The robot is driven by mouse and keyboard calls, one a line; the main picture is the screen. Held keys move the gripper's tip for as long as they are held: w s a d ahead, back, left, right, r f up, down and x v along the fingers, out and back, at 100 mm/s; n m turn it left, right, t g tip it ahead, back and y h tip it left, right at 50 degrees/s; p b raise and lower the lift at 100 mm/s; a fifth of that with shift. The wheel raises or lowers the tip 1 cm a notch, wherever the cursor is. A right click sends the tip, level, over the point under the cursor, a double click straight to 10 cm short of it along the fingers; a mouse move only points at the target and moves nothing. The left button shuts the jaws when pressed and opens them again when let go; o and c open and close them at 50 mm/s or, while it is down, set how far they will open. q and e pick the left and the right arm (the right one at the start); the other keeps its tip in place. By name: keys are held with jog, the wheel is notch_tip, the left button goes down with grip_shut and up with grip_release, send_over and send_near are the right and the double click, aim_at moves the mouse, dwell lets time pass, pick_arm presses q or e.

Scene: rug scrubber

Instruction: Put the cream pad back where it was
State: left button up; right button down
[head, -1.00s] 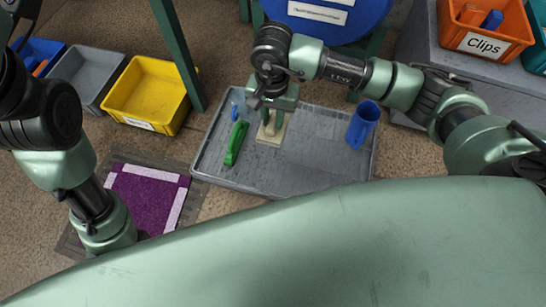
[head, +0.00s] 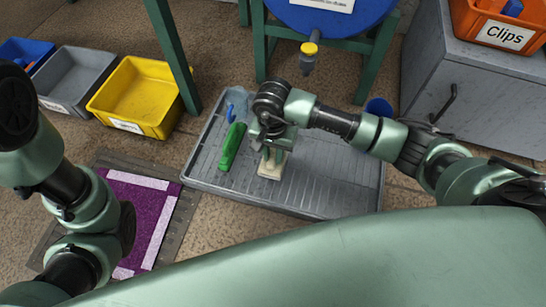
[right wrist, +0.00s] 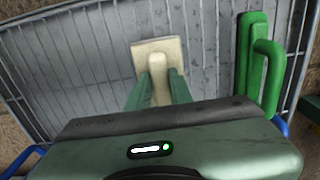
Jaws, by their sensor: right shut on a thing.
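The cream pad (head: 271,169) is a small flat block with an upright grip, over the grey ribbed tray (head: 335,185). My right gripper (head: 275,152) is above it, shut on its grip. In the right wrist view the pad (right wrist: 155,48) shows beyond the two green fingers (right wrist: 160,88), with the grip between them. I cannot tell whether the pad's underside touches the tray. Only links of my left arm show at the left; its gripper is not seen.
A green-handled tool (head: 232,147) lies left of the pad, with a blue item (head: 230,112) beside it. A blue cup (head: 378,107) is partly hidden behind my right arm. A purple rug (head: 145,215) with pale strips lies left. A yellow bin (head: 138,97) stands behind it.

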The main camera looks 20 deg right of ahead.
jog(key=shift+f, duration=0.2)
jog(key=c, duration=1.3)
grip_release()
jog(key=shift+o, duration=0.2)
